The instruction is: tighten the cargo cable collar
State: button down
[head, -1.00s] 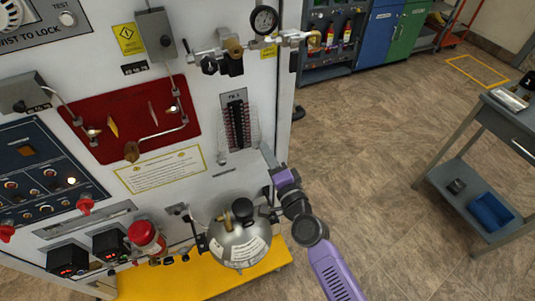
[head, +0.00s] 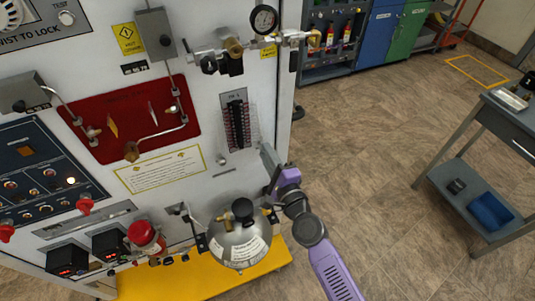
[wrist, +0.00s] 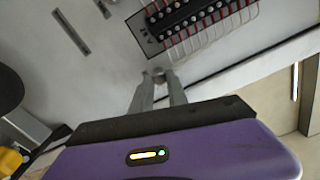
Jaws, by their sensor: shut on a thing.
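My gripper (head: 266,152) is at the right edge of the white panel, just right of and below the terminal block (head: 238,122). In the wrist view, its two grey fingers (wrist: 160,76) are shut on a small grey round piece, which looks like the cable collar (wrist: 158,72). The collar sits close to the panel face, below the terminal block (wrist: 195,18) with its red and white wires. The fingers hide most of the collar, and I cannot tell its seating. In the head view I cannot make out the collar.
A silver round tank (head: 238,245) with a black knob stands on a yellow base (head: 205,283) below my gripper. A gauge with brass valves (head: 232,50) juts out above. The floor to the right is clear up to a grey cart (head: 450,180).

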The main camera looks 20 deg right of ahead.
jog(key=shift+f, duration=0.1)
jog(key=c, duration=1.3)
grip_release()
jog(key=s+b, duration=0.1)
jog(key=s, duration=0.7)
jog(key=shift+w, duration=0.1)
